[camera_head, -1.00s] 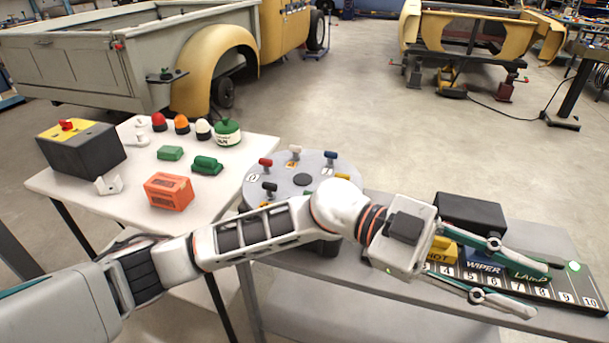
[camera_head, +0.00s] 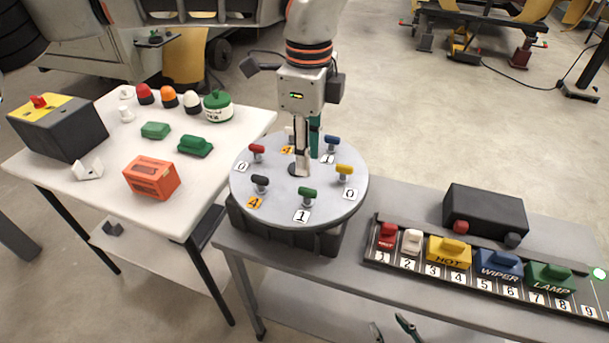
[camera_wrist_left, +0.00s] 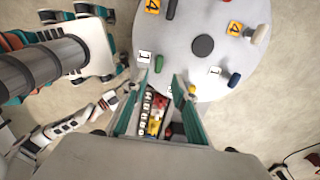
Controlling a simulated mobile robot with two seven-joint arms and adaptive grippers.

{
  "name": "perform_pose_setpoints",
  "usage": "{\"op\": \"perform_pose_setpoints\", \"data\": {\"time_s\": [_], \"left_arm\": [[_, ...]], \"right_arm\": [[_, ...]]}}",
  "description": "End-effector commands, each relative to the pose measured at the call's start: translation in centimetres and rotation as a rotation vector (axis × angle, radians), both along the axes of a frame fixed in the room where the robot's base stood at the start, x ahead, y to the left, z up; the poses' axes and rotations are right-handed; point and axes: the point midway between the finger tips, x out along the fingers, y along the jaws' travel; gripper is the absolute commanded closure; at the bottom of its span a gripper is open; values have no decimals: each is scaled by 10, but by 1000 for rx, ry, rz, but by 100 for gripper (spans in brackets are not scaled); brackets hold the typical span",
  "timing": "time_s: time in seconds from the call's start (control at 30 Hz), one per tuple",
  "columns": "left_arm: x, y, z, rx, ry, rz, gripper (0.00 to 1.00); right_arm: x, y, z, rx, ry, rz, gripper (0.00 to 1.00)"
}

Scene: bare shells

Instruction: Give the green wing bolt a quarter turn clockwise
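The green wing bolt (camera_head: 307,192) stands near the front of a round grey disc (camera_head: 275,215), by a tag marked 1. Its bar lies roughly crosswise in the head view. In the left wrist view the green bolt (camera_wrist_left: 160,63) shows just beyond my fingertips. My left gripper (camera_head: 306,170) points down over the middle of the disc in the head view, behind the green bolt. Its fingers (camera_wrist_left: 164,77) are apart with nothing between them, and no contact with the bolt shows. Only the fingertips of my right gripper (camera_head: 392,328) show at the bottom edge, apart and empty.
A numbered rail (camera_head: 470,277) of coloured blocks and a black box (camera_head: 485,213) stand right. A white table (camera_head: 90,205) with loose parts stands left.

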Motion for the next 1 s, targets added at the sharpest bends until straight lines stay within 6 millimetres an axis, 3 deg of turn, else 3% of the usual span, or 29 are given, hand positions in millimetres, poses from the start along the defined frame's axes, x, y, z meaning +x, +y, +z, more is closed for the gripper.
{"op": "perform_pose_setpoints", "data": {"time_s": [0.5, 0.9, 0.93, 1.0], "left_arm": [[-1, 0, -68, -1, 4, -1, 73], [-1, 0, -77, -2, 2, -3, 73], [-1, 0, -77, -1, 3, -3, 76], [-1, 0, -77, -1, 3, -3, 94]], "right_arm": [[-3, 0, 2, -1, 4, 0, 60], [-1, 0, 3, 0, 2, 1, 60], [-1, 0, 3, 0, 2, 1, 60], [-1, 0, 3, 0, 1, 1, 60]]}}
